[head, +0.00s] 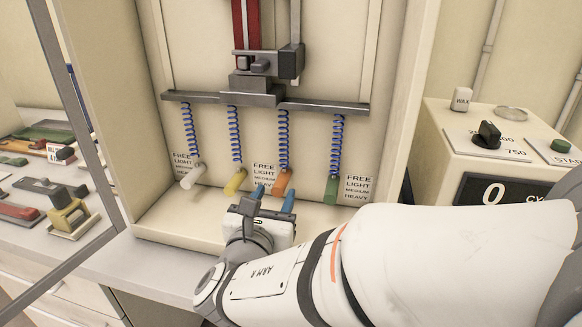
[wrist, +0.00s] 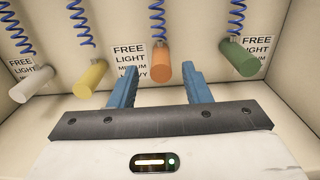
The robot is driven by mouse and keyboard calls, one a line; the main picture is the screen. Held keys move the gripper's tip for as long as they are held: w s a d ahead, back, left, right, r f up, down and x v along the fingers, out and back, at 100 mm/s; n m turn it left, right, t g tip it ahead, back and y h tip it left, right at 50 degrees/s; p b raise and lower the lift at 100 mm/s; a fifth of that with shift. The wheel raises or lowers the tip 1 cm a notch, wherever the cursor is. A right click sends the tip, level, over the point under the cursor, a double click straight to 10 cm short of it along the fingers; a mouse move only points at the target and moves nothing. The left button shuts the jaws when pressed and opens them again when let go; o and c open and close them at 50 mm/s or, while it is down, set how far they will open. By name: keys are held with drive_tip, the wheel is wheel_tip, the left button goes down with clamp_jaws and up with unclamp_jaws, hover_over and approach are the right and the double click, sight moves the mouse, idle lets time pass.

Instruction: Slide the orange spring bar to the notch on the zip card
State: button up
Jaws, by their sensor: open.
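The orange spring bar (head: 283,180) hangs under a blue coil spring in the open cabinet, between the yellow bar and the green bar. It also shows in the wrist view (wrist: 161,65). My gripper (head: 273,194) is open, its two blue fingers pointing at the orange bar. In the wrist view the bar appears between the fingertips, slightly beyond them; contact is not visible. A card (head: 263,178) printed FREE, LIGHT, MEDIUM, HEAVY is on the back wall left of the orange bar. Its lower lines are partly hidden by my left finger. No card reads "zip", and I cannot make out a notch.
A white bar (head: 193,177), a yellow bar (head: 235,182) and a green bar (head: 331,189) hang on springs alongside. Similar cards are at left (head: 182,161) and right (head: 357,188). A control box (head: 460,150) stands right of the cabinet. The cabinet floor is clear.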

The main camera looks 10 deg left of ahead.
sight(283, 177)
drive_tip(key=w, duration=0.4)
drive_tip(key=w+d, duration=0.1)
drive_tip(key=w, duration=0.1)
drive_tip(key=shift+w, duration=0.15)
drive_tip(key=shift+a, duration=0.1)
drive_tip(key=shift+c, duration=0.5)
clamp_jaws()
